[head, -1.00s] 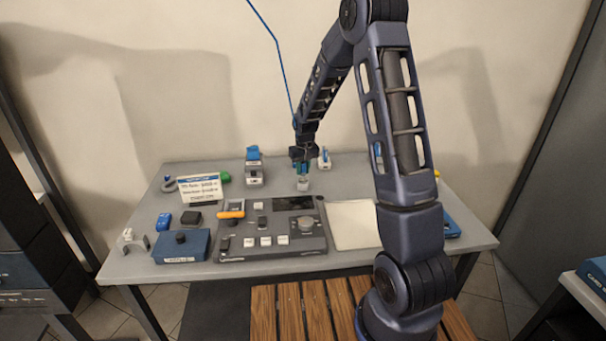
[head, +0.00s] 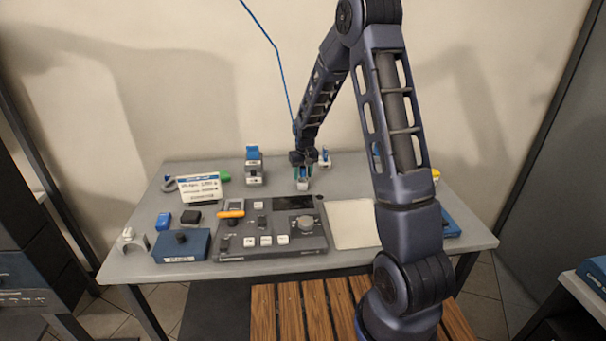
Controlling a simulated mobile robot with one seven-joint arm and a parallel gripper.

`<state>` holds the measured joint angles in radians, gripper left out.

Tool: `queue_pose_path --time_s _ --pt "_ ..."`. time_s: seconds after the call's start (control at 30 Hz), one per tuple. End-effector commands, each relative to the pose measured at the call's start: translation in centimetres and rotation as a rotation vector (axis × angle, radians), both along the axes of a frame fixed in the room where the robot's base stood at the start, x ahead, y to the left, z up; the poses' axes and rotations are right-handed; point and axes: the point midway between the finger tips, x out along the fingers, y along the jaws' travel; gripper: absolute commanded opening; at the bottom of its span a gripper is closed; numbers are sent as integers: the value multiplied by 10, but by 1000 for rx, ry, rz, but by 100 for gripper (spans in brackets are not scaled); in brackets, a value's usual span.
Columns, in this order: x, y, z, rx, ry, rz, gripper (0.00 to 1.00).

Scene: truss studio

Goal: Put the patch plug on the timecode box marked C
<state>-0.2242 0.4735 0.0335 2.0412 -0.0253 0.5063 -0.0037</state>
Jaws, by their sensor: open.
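My gripper (head: 302,175) points down at the back middle of the table. Its fingers are apart around a small blue piece on top of a small pale box (head: 303,185); the blue piece may be the patch plug, but it is too small to be sure. Another small grey-white box (head: 254,178) with a blue top piece (head: 252,153) stands to the left. A third small pale unit with blue on it (head: 324,158) stands just behind and right of my gripper. The box letters are too small to read, so I cannot tell which is C.
A grey control panel (head: 265,248) with an orange-handled part (head: 231,214) fills the front middle. A white pad (head: 352,225) lies right of it. A sign card (head: 200,188), green cylinder (head: 224,177) and blue box with black knob (head: 172,251) stand left. My arm hides part of the right side.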

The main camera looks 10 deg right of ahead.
Motion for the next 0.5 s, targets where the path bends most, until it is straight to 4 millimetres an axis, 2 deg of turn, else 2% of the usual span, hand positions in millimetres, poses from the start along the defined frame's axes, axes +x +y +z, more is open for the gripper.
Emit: queue_pose_path --time_s 0.17,0.5 --pt "-1 0 17 1 -4 0 45" --pt "-8 -3 80 1 -4 0 45"
